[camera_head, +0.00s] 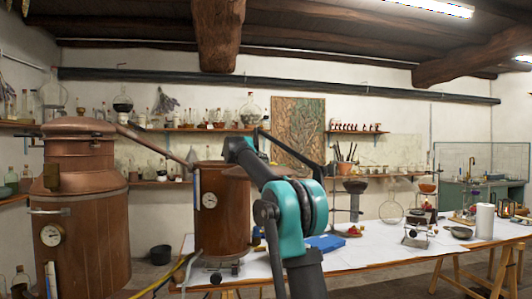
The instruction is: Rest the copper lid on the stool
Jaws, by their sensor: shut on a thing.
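My dark and teal arm rises from the bottom centre of the head view and bends beside a copper vessel. I cannot make out my gripper's fingertips; my arm's own links hide that part. A copper rim (237,172) shows at the vessel's top right, just under the far bend of my arm. I cannot tell whether it is the copper lid or part of the vessel. No stool can be made out.
The copper vessel (222,215) with a white dial stands at the left end of a long white worktable (362,253). A large copper still (90,215) stands at left, its pipe reaching toward the vessel. Glassware, a blue item (326,243) and a white cylinder (485,221) stand on the table.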

